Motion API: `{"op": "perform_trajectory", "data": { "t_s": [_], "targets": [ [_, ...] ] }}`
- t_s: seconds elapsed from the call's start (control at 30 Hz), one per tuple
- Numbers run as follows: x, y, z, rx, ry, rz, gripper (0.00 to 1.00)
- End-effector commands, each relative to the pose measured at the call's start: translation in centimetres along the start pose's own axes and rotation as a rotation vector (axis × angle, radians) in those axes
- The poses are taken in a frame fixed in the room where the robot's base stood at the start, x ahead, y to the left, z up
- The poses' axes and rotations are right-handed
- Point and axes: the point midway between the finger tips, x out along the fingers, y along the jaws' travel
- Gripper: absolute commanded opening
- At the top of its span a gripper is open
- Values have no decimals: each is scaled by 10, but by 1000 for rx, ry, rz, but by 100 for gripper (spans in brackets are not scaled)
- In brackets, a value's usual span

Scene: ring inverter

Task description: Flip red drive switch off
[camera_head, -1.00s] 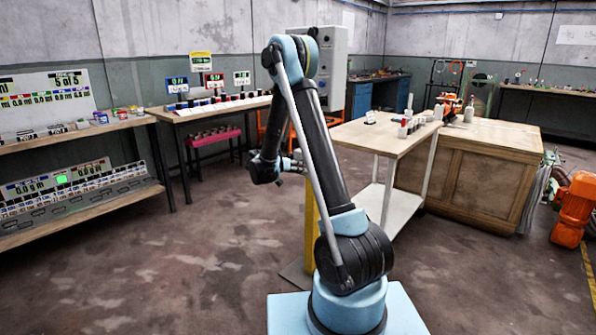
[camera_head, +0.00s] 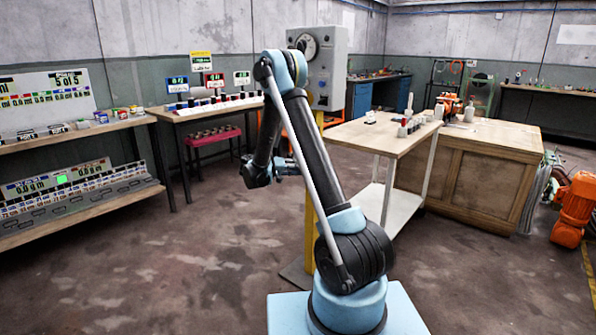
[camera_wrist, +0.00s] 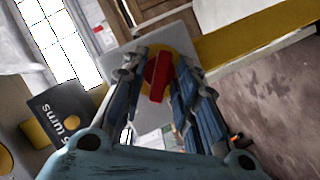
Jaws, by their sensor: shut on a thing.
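The red drive switch shows as a red handle (camera_wrist: 158,84) on a yellow round plate (camera_wrist: 172,58) in the wrist view. The yellow plate sits on a grey panel (camera_wrist: 149,110). My gripper (camera_wrist: 160,76) has a dark blue finger on each side of the red handle and is shut on it. In the head view my gripper (camera_head: 287,166) is left of the yellow post; I cannot make out the switch there.
A grey box with a dial (camera_head: 318,65) stands on a yellow post (camera_head: 312,215) behind my arm. A wooden-topped table (camera_head: 390,137) is to the right. A bench with jars (camera_head: 207,110) is at the back left. The floor at left is clear.

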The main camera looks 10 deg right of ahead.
Motion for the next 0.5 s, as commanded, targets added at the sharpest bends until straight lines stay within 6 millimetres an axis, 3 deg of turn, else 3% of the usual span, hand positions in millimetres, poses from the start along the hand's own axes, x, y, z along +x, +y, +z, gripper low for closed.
{"op": "perform_trajectory", "data": {
  "t_s": [0.5],
  "targets": [
    [-1,-8,0,-417,4,169,3]
  ]
}}
